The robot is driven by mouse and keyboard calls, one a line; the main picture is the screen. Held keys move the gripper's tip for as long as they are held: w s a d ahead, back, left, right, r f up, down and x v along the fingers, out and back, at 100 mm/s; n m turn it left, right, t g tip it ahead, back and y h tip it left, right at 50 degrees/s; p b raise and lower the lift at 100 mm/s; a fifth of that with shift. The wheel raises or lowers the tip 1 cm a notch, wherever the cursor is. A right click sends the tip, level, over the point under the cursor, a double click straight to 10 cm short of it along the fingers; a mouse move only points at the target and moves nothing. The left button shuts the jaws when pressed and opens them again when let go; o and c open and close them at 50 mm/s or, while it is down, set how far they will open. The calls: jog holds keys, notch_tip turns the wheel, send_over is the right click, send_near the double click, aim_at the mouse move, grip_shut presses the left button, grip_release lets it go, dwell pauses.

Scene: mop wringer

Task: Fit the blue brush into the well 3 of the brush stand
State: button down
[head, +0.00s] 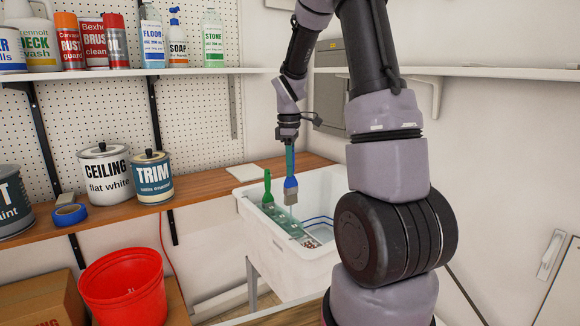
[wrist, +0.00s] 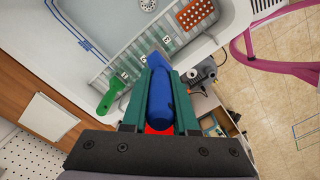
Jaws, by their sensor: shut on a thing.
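My gripper (head: 289,160) is shut on the handle of the blue brush (head: 291,183). The brush hangs bristles down above the white sink, apart from the stand as far as I can tell. In the wrist view the blue brush (wrist: 160,96) lies between the two green fingers. The green brush stand (head: 287,221) spans the sink; it also shows in the wrist view (wrist: 134,68) as a row of wells with small number labels, too small to read surely. A green brush (head: 267,187) stands upright at its far-left end. My gripper and the blue brush hide part of the stand.
The white sink (head: 262,236) has a wooden counter (head: 190,188) beside it, carrying a CEILING can (head: 106,172) and a TRIM can (head: 152,178). A red bucket (head: 122,288) stands lower left. An orange perforated piece (wrist: 194,14) lies by the stand. A bottle shelf (head: 190,71) hangs above.

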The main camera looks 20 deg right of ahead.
jog(key=shift+r, duration=0.1)
send_over(291, 204)
jog(key=w, duration=0.1)
jog(key=shift+w+d+f, duration=0.1)
jog(key=shift+d+f, duration=0.05)
jog(key=shift+f, duration=2.8)
jog(key=shift+f, duration=2.9)
jog(key=c, duration=0.6)
grip_release()
notch_tip(291, 204, up, 11)
jog(key=shift+w+f, duration=0.1)
